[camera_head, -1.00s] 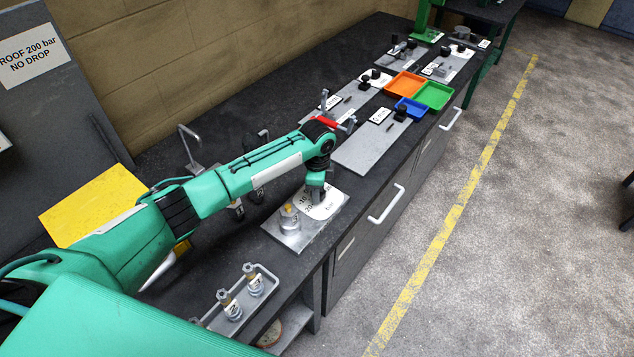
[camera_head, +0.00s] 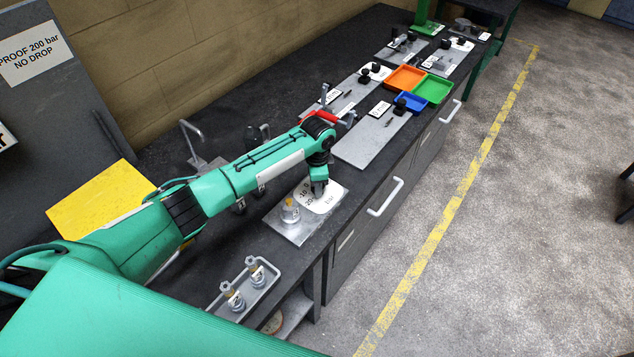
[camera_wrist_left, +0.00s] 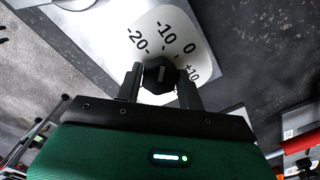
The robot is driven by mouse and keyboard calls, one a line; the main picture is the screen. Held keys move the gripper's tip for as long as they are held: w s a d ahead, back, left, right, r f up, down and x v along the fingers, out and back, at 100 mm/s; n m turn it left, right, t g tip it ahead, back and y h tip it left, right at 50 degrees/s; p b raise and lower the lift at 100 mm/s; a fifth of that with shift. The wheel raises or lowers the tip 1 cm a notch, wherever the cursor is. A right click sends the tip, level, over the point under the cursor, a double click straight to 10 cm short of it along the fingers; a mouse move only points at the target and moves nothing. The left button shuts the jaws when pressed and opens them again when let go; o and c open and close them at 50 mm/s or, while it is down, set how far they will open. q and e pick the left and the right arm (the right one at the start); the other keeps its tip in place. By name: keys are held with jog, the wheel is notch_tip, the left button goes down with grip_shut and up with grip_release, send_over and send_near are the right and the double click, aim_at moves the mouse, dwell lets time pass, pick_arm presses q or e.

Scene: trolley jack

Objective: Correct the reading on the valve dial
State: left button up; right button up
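The valve dial (camera_head: 325,202) is a white rounded plate with black figures on a grey metal base plate (camera_head: 292,232) on the bench. In the left wrist view the dial (camera_wrist_left: 150,28) reads -20, -10, 0 and +10 around a black knob (camera_wrist_left: 160,76). A small pale mark shows on the knob; I cannot tell exactly which figure it points to. My left gripper (camera_head: 319,190) reaches down over the dial. In the left wrist view its two fingers (camera_wrist_left: 160,88) stand on either side of the knob, which fills the gap between them. My right gripper is not in view.
A metal cylinder fitting (camera_head: 290,212) stands on the same base plate, close to my left wrist. A grey tray (camera_head: 268,288) with two fittings is in front. Orange (camera_head: 405,78), green (camera_head: 434,90) and blue (camera_head: 410,104) trays and several plates lie farther along the bench.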

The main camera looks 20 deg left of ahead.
pick_arm(q)
jog(key=o, duration=0.4)
jog(key=shift+o, duration=0.2)
notch_tip(320, 180, up, 14)
jog(key=b, duration=0.4)
jog(key=shift+f, duration=0.15)
